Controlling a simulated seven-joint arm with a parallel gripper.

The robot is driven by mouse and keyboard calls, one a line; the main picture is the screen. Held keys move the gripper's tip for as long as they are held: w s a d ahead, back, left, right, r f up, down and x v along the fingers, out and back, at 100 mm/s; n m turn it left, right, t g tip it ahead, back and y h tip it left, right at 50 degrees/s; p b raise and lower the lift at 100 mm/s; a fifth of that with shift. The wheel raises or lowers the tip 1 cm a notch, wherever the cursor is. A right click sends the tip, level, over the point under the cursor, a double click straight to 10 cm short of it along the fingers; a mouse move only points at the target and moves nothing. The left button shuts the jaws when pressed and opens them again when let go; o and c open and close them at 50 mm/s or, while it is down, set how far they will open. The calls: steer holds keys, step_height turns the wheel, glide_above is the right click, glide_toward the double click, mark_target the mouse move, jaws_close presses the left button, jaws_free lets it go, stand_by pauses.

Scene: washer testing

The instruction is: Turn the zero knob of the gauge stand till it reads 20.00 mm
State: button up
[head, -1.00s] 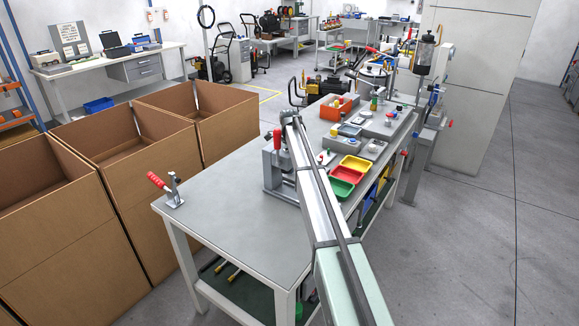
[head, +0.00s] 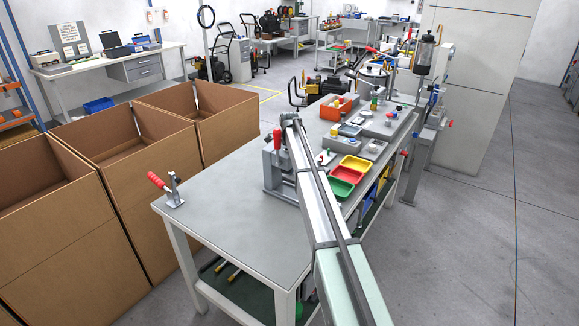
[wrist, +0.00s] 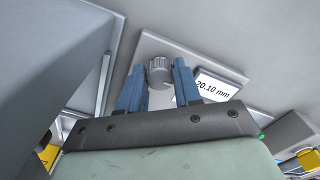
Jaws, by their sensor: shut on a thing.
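In the wrist view, my gripper (wrist: 158,78) has its two blue fingers on either side of a grey ribbed zero knob (wrist: 158,66). The fingers are shut on the knob. The knob sits on a light grey gauge stand plate (wrist: 150,43). Right of the knob, the display (wrist: 214,86) reads 20.10 mm, partly covered by the right finger. In the head view, my arm hides the gripper and the knob.
In the head view, green (head: 340,188), red and yellow (head: 356,162) trays stand right of my arm on the workbench (head: 237,232). A red-handled clamp (head: 174,192) is at the left corner. Large cardboard boxes (head: 130,165) stand to the left. The bench's near left area is clear.

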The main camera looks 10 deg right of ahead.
steer(key=shift+c, duration=0.4)
steer(key=shift+n, duration=2.1)
steer(key=o, duration=1)
steer(key=shift+o, duration=0.2)
step_height(320, 180, up, 14)
steer(key=shift+f, duration=0.1)
